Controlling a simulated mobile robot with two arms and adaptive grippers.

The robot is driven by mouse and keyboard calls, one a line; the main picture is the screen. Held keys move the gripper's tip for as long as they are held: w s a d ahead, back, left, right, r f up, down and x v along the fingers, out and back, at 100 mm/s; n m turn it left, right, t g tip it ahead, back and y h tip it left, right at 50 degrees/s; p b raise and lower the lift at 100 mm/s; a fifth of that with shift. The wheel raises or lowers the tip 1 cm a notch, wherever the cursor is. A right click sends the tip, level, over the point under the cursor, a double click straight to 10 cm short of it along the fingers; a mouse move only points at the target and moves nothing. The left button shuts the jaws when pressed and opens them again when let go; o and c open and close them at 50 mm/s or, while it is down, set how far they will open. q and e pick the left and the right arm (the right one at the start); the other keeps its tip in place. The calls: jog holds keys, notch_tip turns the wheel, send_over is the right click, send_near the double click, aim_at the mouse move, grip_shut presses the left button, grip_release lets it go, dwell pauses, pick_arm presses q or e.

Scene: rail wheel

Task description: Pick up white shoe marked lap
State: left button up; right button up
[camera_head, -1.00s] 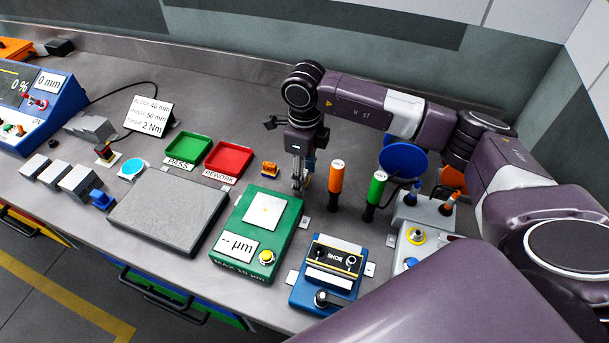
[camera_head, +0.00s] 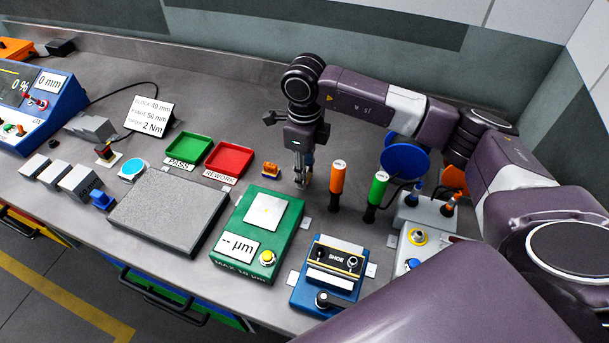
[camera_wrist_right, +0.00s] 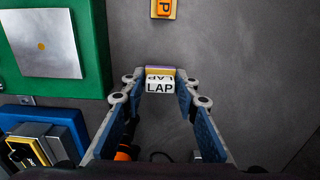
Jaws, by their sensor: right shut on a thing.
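The white shoe (camera_wrist_right: 160,85) has LAP printed in black on it and a yellow and purple strip along its far edge. It shows in the right wrist view between the fingertips of my right gripper (camera_wrist_right: 161,80), which is shut on it. In the head view my right gripper (camera_head: 302,180) points down just above or at the bench, between the red tray and the orange-handled tool. The shoe is too small and covered to make out clearly there. My left gripper is not in view.
The green gauge block (camera_head: 284,245) stands in front of the gripper and the blue SHOE fixture (camera_head: 326,297) is nearer. Orange (camera_head: 337,180) and green (camera_head: 377,188) handles stand close on the right. A small orange piece (camera_head: 270,170) lies left, by the red REWORK tray (camera_head: 229,160).

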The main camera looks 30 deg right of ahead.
notch_tip(320, 180, up, 19)
jog(key=b, duration=0.2)
jog(key=shift+b, duration=0.3)
jog(key=shift+f, duration=0.15)
